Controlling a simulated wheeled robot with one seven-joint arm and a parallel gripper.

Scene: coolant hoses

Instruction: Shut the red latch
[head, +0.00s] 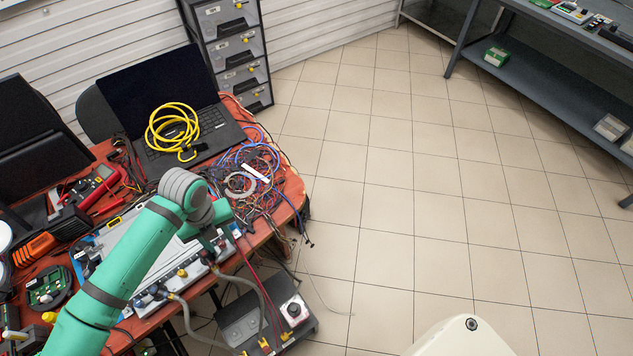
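My green arm reaches from the lower left over a light grey flat unit (150,246) on the table. My gripper (211,243) is small and dark at the unit's right end, partly hidden by my wrist. I cannot tell whether its fingers are open or shut. Two grey hoses (262,296) run from fittings at the unit's front edge down to a dark box (245,317) below the table edge. I cannot make out a red latch; my arm and gripper cover part of the unit.
The red-brown table (292,188) holds a laptop (160,85) with a coiled yellow cable (172,128), tangled wires (255,175), and red-handled tools. A drawer cabinet (235,45) stands behind. The tiled floor at right is clear up to a grey shelf bench (540,75).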

